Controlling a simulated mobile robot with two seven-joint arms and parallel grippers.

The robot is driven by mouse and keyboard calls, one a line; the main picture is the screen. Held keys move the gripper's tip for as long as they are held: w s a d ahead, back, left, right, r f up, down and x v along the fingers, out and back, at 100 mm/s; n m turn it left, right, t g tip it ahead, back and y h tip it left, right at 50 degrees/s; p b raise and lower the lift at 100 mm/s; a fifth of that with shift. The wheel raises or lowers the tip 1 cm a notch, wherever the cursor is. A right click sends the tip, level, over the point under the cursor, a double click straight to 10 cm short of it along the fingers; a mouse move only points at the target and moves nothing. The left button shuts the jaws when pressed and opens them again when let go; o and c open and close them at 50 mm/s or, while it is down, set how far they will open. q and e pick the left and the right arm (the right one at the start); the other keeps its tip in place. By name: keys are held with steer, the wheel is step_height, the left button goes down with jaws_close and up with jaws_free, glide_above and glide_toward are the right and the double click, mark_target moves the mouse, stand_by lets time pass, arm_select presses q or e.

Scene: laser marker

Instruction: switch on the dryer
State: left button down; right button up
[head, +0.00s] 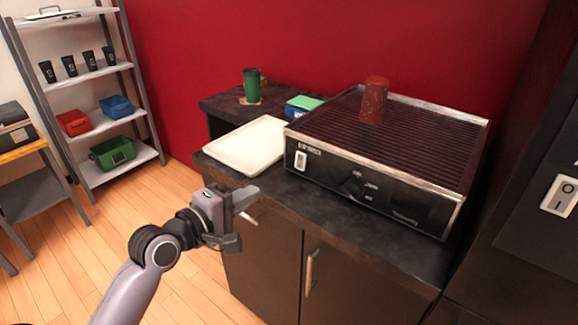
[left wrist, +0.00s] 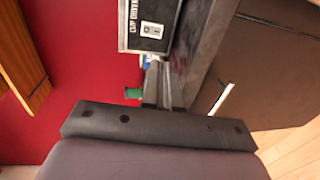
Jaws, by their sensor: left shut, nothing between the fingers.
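The dryer (head: 385,150) is a wide black and metal box with a ridged top, standing on the dark counter. A white rocker switch (head: 300,160) sits at the left end of its front. In the left wrist view the dryer's front (left wrist: 130,22) shows white lettering beside the switch (left wrist: 152,30). My left gripper (head: 250,195) is shut and empty, in front of the counter, below and left of the switch and apart from it. Its closed fingers (left wrist: 158,86) show in the left wrist view. My right gripper is not in view.
A dark red cup (head: 374,100) stands upside down on the dryer. A white tray (head: 248,146) lies left of it, with a green cup (head: 251,86) and a green-blue box (head: 304,105) behind. Another rocker switch (head: 563,195) is on a dark panel at right. Cabinet handles (head: 309,272) project below the counter.

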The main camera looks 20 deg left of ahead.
mark_target(299, 168)
arm_select(q)
steer(key=shift+r, duration=0.1)
steer(key=shift+w, duration=0.1)
steer(key=x, duration=1.4)
stand_by(0.3)
steer(key=shift+w+f+t+b, duration=0.1)
steer(key=shift+f+t+b, duration=0.3)
steer(key=shift+b, duration=0.7)
steer(key=shift+r+p, duration=0.25)
steer(key=shift+p, duration=0.2)
